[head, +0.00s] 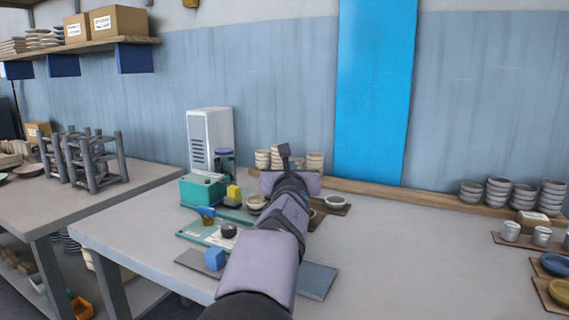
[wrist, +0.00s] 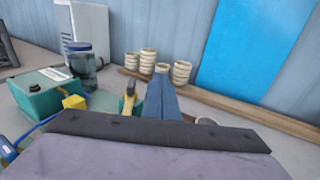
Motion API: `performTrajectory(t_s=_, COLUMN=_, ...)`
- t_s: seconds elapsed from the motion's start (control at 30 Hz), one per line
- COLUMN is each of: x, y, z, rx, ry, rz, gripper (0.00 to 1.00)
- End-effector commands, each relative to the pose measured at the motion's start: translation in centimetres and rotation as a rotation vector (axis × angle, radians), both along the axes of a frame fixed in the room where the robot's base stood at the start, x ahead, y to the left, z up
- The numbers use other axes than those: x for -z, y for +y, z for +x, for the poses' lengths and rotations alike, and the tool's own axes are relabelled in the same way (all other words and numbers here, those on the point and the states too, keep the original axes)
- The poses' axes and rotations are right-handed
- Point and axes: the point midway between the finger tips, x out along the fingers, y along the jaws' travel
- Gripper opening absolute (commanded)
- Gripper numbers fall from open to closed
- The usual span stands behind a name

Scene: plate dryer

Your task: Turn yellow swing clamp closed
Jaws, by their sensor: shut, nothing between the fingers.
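In the wrist view, a narrow yellow upright piece with a dark top (wrist: 129,97) stands just left of my gripper's fingers (wrist: 163,92); it looks like the swing clamp. Its base is hidden behind the dark bar of my gripper, and I cannot tell its swing angle or whether the fingers touch it. The fingers are together and empty. In the head view, my gripper (head: 285,150) points up and away above the far part of the table, and my arm hides what lies behind it. A yellow block (head: 234,193) sits beside the green box (head: 203,191).
A white vented unit (head: 210,138) and a dark jar (wrist: 82,65) stand at the back. Stacked cups (wrist: 148,62) line the wall. A blue-handled fixture (head: 206,212) and a blue block (head: 214,258) sit left of my arm. The table's right side (head: 410,260) is mostly clear.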

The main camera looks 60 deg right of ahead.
Motion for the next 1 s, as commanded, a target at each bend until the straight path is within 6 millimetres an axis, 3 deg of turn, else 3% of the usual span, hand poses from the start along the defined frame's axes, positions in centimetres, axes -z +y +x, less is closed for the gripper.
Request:
performTrajectory(t_s=0.03, x=-1.7, y=-1.0, z=-0.8, rx=0.017, ry=0.007, rz=0.023, gripper=0.0)
performTrajectory(t_s=0.33, x=-2.5, y=-5.6, z=-5.2, rx=0.1, ry=0.039, rz=0.138, gripper=0.0)
performTrajectory(t_s=0.67, x=-5.5, y=-10.8, z=-10.8, rx=0.211, ry=-0.012, rz=0.228, gripper=0.0)
performTrajectory(t_s=1.0, x=-7.3, y=-15.6, z=-19.8, rx=0.462, ry=-0.246, rz=0.412, gripper=0.0)
